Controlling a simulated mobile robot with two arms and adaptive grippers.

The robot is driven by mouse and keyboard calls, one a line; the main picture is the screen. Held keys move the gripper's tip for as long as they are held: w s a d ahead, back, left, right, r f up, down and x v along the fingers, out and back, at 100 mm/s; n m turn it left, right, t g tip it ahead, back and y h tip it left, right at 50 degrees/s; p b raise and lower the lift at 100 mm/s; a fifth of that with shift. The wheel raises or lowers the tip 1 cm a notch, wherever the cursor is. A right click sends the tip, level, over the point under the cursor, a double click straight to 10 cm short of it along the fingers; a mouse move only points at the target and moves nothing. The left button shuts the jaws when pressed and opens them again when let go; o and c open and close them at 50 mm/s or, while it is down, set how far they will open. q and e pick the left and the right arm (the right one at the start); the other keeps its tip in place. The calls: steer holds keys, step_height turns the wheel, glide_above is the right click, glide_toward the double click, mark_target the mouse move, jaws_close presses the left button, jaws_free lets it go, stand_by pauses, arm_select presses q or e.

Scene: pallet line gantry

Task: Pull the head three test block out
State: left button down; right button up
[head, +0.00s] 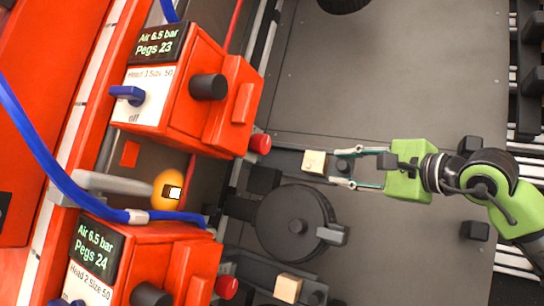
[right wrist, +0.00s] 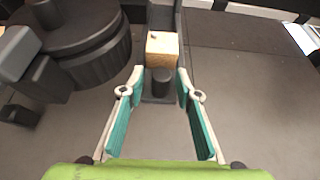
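A pale wooden test block (head: 314,162) sits on a dark arm in front of the upper orange head (head: 190,88), whose label looks like "Head 3 Size 50", though the digit is hard to read. My right gripper (head: 335,167) is open, pointing left, its fingers on either side of a dark round knob just right of the block. In the right wrist view, the block (right wrist: 162,45) lies beyond the knob (right wrist: 160,82), which stands between the open fingers (right wrist: 160,72). Contact with the knob cannot be told. My left gripper is not in view.
A second orange head (head: 150,265), labelled "Head 2", stands below with another wooden block (head: 288,288). A black round drum (head: 296,222) lies between the two block arms. A blue hose (head: 45,160) runs at left. Grey floor (head: 400,70) is clear above my right arm.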

steer(key=shift+b+v, duration=0.4)
steer(key=shift+v, duration=0.35)
steer(key=b+v, duration=0.2)
steer(key=v, duration=0.5)
steer(key=shift+s+d+b, duration=0.15)
steer(key=shift+s+b, duration=0.05)
steer(key=shift+b, duration=0.2)
steer(key=shift+r, duration=0.1)
steer(key=s+d+r+b, duration=0.1)
steer(key=s+r, duration=0.2)
steer(key=s, duration=0.6)
steer(key=shift+s+r, duration=0.15)
steer(key=shift+r, duration=0.2)
